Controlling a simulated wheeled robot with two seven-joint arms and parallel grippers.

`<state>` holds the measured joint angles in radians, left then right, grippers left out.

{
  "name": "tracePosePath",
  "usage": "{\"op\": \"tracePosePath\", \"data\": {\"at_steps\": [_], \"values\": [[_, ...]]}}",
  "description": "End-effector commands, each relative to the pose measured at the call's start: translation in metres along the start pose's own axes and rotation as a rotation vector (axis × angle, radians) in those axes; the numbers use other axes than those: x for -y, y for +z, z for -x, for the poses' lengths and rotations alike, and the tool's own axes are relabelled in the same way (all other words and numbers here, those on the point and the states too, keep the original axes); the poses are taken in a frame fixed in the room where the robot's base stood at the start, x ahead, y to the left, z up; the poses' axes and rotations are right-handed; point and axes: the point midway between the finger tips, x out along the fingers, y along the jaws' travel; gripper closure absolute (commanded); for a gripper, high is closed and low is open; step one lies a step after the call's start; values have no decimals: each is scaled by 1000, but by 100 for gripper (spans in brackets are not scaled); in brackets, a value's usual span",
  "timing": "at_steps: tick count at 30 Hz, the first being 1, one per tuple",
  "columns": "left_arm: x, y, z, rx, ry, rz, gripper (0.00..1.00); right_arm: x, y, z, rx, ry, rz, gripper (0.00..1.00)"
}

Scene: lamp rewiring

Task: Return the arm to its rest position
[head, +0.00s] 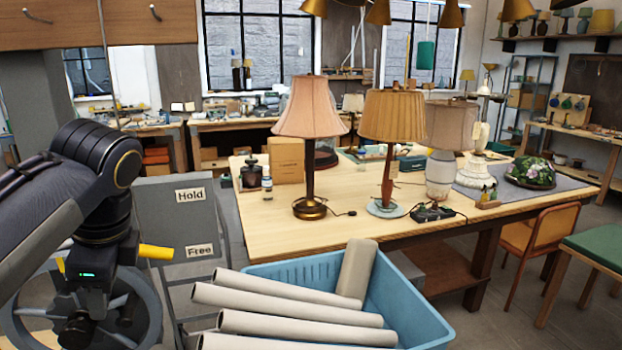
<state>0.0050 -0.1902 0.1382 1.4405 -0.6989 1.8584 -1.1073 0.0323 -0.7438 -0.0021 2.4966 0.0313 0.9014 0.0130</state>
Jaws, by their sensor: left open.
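My left arm comes in from the left edge, bent downward at a black joint. My left gripper (97,312) hangs at the lower left, pointing down, open, with nothing seen between its fingers. It is in front of a grey round, spoked thing (30,318), which it partly hides. The gripper is left of the blue crate (425,305) and apart from the lamps on the table. My right arm and gripper are not in this view.
The crate holds several pale tubes (300,318). Behind the arm stands a grey panel with "Hold" (190,195) and "Free" (199,250) labels. A wooden table (265,225) bears a pink-shaded lamp (310,110), a tan pleated lamp (391,118) and a grey-shaded lamp (450,128). An orange chair (548,230) stands right.

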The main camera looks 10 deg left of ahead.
Motion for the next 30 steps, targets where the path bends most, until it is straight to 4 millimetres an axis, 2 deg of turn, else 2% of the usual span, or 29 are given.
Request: {"op": "tracePosePath", "data": {"at_steps": [7,11,14,17,21,24,27,30], "values": [[-23,-23,-28,-111,-11,120,58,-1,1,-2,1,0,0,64],[-44,-42,-50,-207,2,233,58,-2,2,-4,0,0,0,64],[-66,-62,-70,-301,30,352,58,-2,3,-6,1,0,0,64],[-97,-87,-94,-419,92,521,58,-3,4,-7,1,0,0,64],[-146,-127,-128,-596,241,836,58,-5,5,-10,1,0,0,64],[-170,-148,-143,-678,345,1024,58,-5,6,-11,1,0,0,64],[-184,-159,-152,-720,412,1140,58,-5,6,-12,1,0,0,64],[-188,-163,-155,-736,441,1188,58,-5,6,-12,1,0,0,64]]}}
